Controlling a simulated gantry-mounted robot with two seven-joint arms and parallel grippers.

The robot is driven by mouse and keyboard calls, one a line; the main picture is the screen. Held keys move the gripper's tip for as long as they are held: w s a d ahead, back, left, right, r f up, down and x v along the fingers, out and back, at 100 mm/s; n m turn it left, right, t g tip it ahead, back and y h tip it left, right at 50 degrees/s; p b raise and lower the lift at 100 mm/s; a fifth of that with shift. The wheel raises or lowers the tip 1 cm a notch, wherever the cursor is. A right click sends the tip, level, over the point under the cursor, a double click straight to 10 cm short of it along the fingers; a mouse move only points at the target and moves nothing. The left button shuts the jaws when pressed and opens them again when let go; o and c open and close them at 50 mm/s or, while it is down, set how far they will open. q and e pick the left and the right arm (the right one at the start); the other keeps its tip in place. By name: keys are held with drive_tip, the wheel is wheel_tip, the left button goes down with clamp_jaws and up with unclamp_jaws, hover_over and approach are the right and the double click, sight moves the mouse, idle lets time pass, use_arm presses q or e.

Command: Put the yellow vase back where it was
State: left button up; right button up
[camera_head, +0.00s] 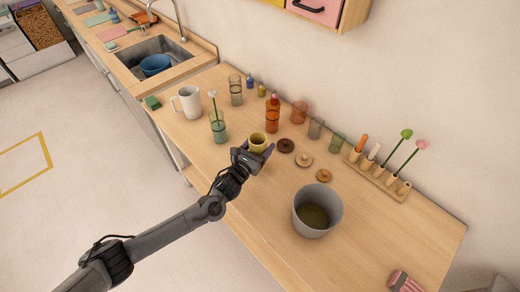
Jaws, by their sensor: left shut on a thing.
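The yellow vase (257,139) is a small, open-topped yellow cup shape near the middle of the head view, over the front part of the wooden counter. My left gripper (256,152) is shut on it, and the gripper hides its lower part. The vase looks upright; I cannot tell whether its base touches the counter. My right gripper is not in view.
A glass with a white flower (218,127) stands left of the vase and an orange bottle (272,115) behind it. Round wooden lids (304,160) lie to the right. A grey bucket (316,212) stands nearer the front. The counter's right part (400,225) is mostly clear.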

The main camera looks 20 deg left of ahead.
use_arm(q)
drive_tip(key=shift+f, duration=1.1)
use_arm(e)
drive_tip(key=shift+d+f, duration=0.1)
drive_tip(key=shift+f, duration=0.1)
use_arm(q)
drive_tip(key=shift+f, duration=0.1)
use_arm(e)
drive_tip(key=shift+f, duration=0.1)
use_arm(q)
drive_tip(key=o, duration=1.4)
drive_tip(key=shift+f, duration=0.1)
